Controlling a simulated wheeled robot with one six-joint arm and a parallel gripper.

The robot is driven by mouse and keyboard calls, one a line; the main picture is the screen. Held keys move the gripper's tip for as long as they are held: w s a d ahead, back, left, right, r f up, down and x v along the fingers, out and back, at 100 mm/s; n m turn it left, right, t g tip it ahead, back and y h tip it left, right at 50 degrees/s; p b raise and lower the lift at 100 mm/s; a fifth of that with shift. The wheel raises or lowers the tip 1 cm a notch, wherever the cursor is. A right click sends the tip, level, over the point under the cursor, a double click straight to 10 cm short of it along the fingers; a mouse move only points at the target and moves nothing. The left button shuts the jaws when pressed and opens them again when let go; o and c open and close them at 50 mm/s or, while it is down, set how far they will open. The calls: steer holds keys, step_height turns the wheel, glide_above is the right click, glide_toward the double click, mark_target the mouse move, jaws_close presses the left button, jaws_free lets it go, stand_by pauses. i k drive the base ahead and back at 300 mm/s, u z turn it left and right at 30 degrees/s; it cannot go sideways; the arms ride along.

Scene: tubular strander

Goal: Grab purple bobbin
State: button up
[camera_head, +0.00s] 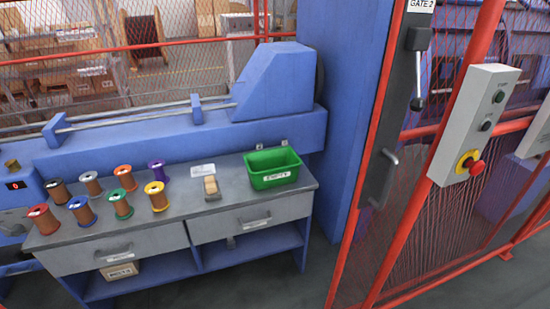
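The purple bobbin (158,170) stands upright on the grey workbench top (225,201), in the back row at the right end of the group of bobbins. It has a purple rim, and its lower part is partly hidden by the yellow bobbin (156,196) in front of it. An orange bobbin (125,178) stands to its left. My gripper is not in view.
Several other bobbins stand to the left, including a red one (43,219). A green bin (272,169) sits at the bench's right end. A red-framed mesh gate (378,180) and a control box (474,124) stand on the right. Blue machinery (275,85) backs the bench.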

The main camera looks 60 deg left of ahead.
mark_target(156, 166)
steer(key=u, duration=3.15)
steer(key=i, duration=1.15)
steer(key=z, duration=0.75)
steer(key=i, duration=0.4)
steer(key=z, duration=0.3)
